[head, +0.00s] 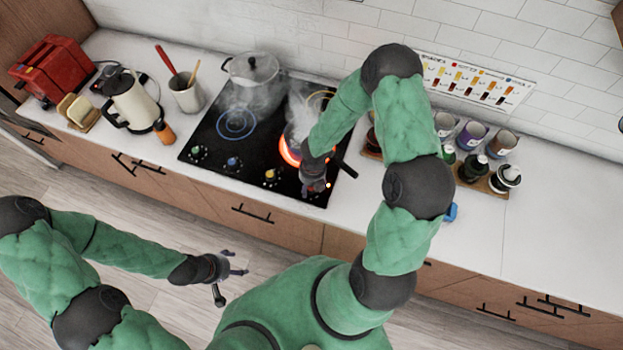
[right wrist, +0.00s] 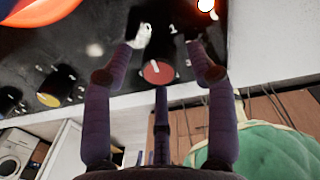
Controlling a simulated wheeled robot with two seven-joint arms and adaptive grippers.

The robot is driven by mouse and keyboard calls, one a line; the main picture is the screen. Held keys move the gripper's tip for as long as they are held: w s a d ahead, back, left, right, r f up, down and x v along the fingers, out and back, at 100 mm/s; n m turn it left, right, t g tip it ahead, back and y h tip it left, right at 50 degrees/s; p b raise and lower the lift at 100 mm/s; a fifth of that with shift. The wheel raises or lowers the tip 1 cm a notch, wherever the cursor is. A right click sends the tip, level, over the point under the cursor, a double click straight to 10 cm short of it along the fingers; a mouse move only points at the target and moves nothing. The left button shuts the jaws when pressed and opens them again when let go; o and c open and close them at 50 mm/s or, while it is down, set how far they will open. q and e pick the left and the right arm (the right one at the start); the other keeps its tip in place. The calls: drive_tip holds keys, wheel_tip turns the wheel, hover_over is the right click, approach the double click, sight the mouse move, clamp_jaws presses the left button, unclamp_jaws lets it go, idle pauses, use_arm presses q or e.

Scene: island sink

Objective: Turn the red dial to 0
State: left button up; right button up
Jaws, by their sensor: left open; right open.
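The red dial (right wrist: 158,73) shows in the right wrist view, on the front edge of the black cooktop (head: 213,140). White numbers stand around it; its exact setting is too small to read. My right gripper (head: 314,186) is over the cooktop's front right corner, where it hides the red dial in the head view. In the right wrist view the fingers of this gripper (right wrist: 165,50) are spread around the dial, open, and contact cannot be made out. My left gripper (head: 236,264) is open and empty in front of the counter, over the floor.
A burner glows orange (head: 288,152) just behind my right gripper, with steam above and a pan handle (head: 345,168) nearby. Yellow (head: 270,175) and blue (head: 233,162) dials sit to the left. A steaming pot (head: 252,70) stands at the back.

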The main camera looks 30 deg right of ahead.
wheel_tip(320, 180, up, 12)
drive_tip(key=shift+d+f, duration=0.2)
drive_tip(key=shift+s, duration=0.1)
idle(0.6)
